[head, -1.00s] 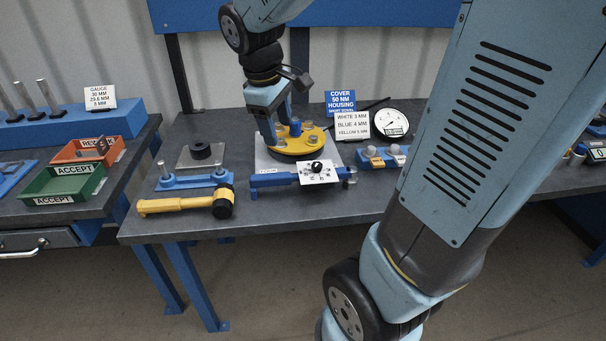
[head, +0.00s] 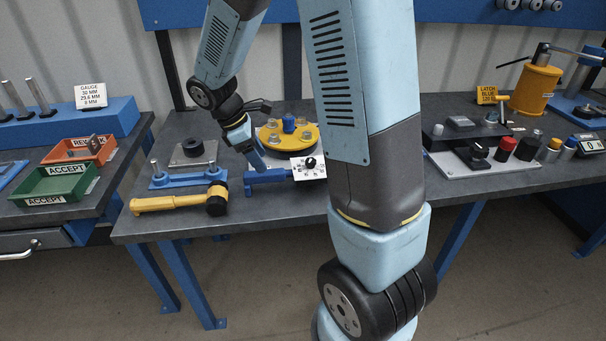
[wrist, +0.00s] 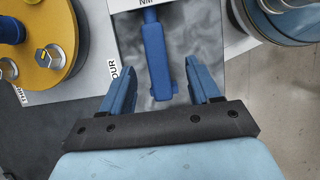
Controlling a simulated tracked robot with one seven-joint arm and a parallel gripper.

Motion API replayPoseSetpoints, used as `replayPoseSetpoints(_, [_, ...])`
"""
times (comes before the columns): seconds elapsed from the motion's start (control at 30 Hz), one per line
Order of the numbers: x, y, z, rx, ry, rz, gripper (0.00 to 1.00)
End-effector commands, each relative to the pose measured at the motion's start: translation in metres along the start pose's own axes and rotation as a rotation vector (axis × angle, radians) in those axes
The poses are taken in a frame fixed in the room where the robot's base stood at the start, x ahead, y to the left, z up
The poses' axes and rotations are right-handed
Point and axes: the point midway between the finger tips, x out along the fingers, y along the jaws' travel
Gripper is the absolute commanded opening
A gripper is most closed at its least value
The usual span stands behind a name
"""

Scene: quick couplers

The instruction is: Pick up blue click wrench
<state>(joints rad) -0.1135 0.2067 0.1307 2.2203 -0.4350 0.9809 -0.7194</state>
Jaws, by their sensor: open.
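The blue click wrench (head: 266,176) lies on the workbench in front of the yellow round housing. In the wrist view its blue handle (wrist: 159,62) runs up the picture and narrows to a thin shaft under a white card. My gripper (wrist: 160,72) is open, with one blue finger on each side of the handle's end. I cannot tell how far above the handle the fingertips are. In the head view my gripper (head: 254,158) is over the handle end and partly hides it. The far end of the wrench is hidden behind my arm.
The yellow housing cover (head: 272,136) with bolts stands just behind the wrench. A yellow-handled hammer (head: 180,202) and a blue fixture (head: 188,180) lie to the left. The bench's front edge is close.

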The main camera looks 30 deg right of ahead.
Motion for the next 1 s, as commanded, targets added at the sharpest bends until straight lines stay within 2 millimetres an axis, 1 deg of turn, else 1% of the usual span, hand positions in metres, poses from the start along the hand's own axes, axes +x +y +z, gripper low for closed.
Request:
replayPoseSetpoints(0.03, [0.01,-0.001,0.0,-0.001,-0.001,-0.003,0.62])
replayPoseSetpoints(0.2, [0.033,0.0,0.0,-0.001,-0.001,-0.001,0.62])
replayPoseSetpoints(0.47, [0.048,0.001,-0.001,0.001,0.001,-0.001,0.62])
replayPoseSetpoints(0.7, [0.08,0.005,-0.003,0.0,0.0,-0.002,0.62])
replayPoseSetpoints(0.8, [0.089,0.005,-0.003,0.0,0.001,0.0,0.62])
replayPoseSetpoints(0.9, [0.095,0.005,-0.003,0.0,0.001,0.0,0.62])
replayPoseSetpoints(1.0, [0.095,0.005,-0.003,0.001,0.001,0.001,0.62])
